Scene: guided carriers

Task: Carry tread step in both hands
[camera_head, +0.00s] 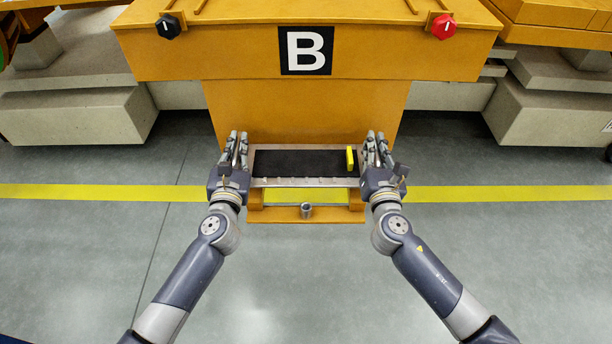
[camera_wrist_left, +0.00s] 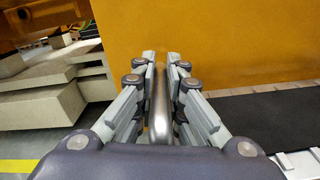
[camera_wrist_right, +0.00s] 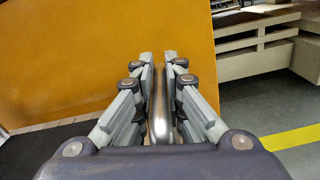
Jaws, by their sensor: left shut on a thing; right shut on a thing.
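The tread step (camera_head: 300,163) has a black top and a pale metal edge, with a yellow piece (camera_head: 350,159) near its right end. It lies level between my two grippers, in front of the orange carrier marked B (camera_head: 306,110). My left gripper (camera_head: 238,146) is shut on a metal bar (camera_wrist_left: 159,105) at the step's left end. My right gripper (camera_head: 373,147) is shut on a matching metal bar (camera_wrist_right: 158,105) at the right end. The black top also shows in the left wrist view (camera_wrist_left: 270,118). The fingers hide parts of both bars.
An orange frame with a crossbar (camera_head: 290,216) and a small metal tube (camera_head: 306,210) sits below the step. A black knob (camera_head: 168,27) and a red knob (camera_head: 444,27) are on the carrier. Grey blocks (camera_head: 75,116) stand at the left. A yellow line (camera_head: 100,192) crosses the clear floor.

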